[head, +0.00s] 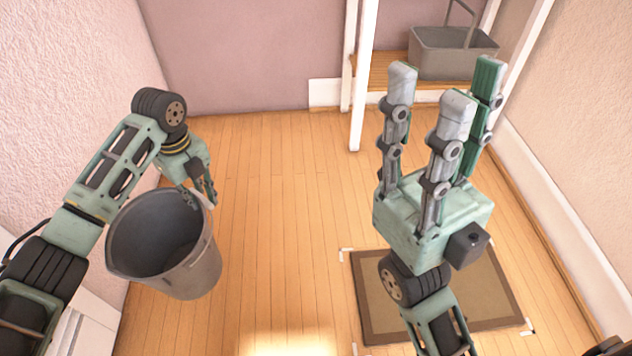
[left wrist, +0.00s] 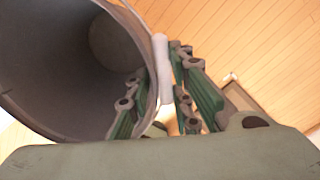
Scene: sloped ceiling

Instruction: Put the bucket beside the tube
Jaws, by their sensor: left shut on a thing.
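The grey bucket (head: 168,240) hangs tilted from my left gripper (head: 205,190) at the left of the head view, above the wooden floor. My left gripper is shut on its rim area. In the left wrist view the bucket (left wrist: 60,70) shows its open mouth and dark inside, and a pale handle grip (left wrist: 162,70) lies between the fingers of my left gripper (left wrist: 165,105). My right gripper (head: 443,100) points up with its fingers spread and empty, apart from the bucket. I cannot make out a tube in either view.
A brown mat (head: 490,290) with white corner marks lies on the floor below my right arm. A grey basket (head: 450,52) with a handle stands on a wooden shelf (head: 385,72) at the back. A white post (head: 362,80) stands beside it. The middle floor (head: 285,200) is clear.

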